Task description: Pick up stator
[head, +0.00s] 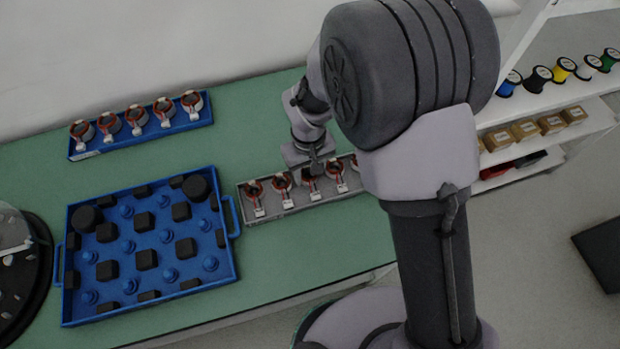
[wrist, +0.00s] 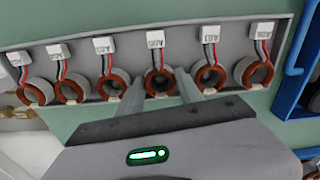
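Several stators, copper-brown rings with grey casings, wires and white labelled connectors, lie in a row in a grey tray (head: 290,211); the tray also shows in the wrist view (wrist: 130,22). My gripper (head: 314,165) is over the tray's back edge in the head view. In the wrist view my gripper (wrist: 158,88) is open, with one finger on each side of a stator (wrist: 158,76) near the middle of the row. I cannot tell whether the fingers touch it. My arm hides the tray's right end in the head view.
A blue tray (head: 203,123) at the back left holds several more stators. A large blue tray (head: 232,262) with black blocks and blue pegs stands at the left. Shelves (head: 590,112) with spools and boxes stand at the right. Green table lies bare between the trays.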

